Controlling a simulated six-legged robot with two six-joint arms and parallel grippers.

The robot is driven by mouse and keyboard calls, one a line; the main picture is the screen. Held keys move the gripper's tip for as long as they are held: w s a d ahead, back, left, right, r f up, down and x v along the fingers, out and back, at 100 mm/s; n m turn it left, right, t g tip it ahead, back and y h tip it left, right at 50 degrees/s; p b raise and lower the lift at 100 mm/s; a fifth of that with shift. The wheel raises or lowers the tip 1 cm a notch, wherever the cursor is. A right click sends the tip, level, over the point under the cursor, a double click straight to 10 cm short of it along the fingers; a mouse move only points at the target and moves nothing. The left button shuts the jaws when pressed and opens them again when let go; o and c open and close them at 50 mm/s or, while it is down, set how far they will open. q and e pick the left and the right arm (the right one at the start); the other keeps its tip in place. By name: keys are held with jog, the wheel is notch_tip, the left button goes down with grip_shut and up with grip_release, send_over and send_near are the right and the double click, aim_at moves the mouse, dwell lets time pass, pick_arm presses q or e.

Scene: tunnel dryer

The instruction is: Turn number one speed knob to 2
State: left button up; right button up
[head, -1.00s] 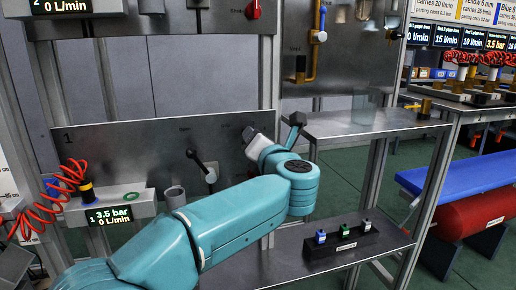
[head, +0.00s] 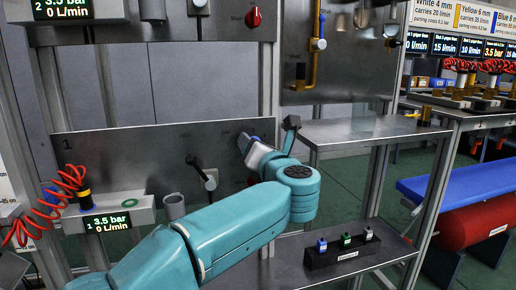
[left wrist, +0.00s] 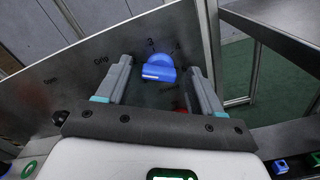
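My left gripper (left wrist: 159,72) is open, with one finger on each side of the knob and a visible gap on both sides. In the head view my left gripper (head: 268,136) is at the right end of the panel, and the knob is mostly hidden behind it. My right gripper is in no view.
A red part (left wrist: 181,106) lies below the knob, partly hidden. A display (head: 106,222) reads 3.5 bar, 0 L/min.

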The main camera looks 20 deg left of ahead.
pick_arm(q)
jog(key=p+v, duration=0.2)
jog(key=v, duration=1.4)
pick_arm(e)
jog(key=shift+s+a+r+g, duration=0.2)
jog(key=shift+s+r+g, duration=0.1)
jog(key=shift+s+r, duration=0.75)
pick_arm(q)
jog(key=shift+s+d, duration=0.1)
jog(key=shift+s, duration=0.05)
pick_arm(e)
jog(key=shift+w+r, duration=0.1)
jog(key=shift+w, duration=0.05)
